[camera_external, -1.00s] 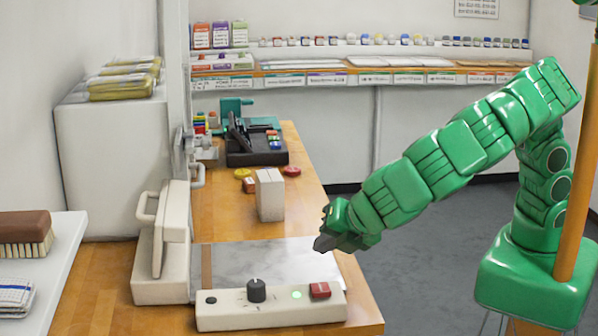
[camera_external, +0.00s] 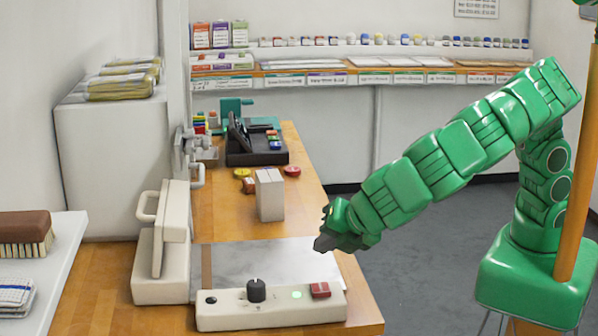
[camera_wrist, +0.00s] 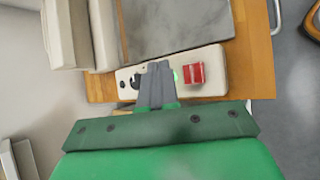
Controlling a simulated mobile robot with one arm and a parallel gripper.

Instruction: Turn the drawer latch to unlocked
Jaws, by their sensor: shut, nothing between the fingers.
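A cream control box (camera_external: 275,311) sits at the near edge of the wooden counter. It carries a black rotary knob (camera_external: 257,290) with small marks around it, a lit green lamp (camera_external: 297,294), a red switch (camera_external: 320,290) and a small black button (camera_external: 210,300). No part is readably labelled as the drawer latch; the knob is the only turning part I can make out. My gripper (camera_external: 325,242) is shut and empty, above the counter behind the box's right part. In the wrist view my fingers (camera_wrist: 156,83) overlap the box and partly hide the knob.
A grey metal plate (camera_external: 265,262) lies behind the box. A cream hand-press-like device (camera_external: 160,275) stands to the left. A white block (camera_external: 270,195) stands farther back, near a black device (camera_external: 255,148). Open floor (camera_external: 420,270) lies right of the counter.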

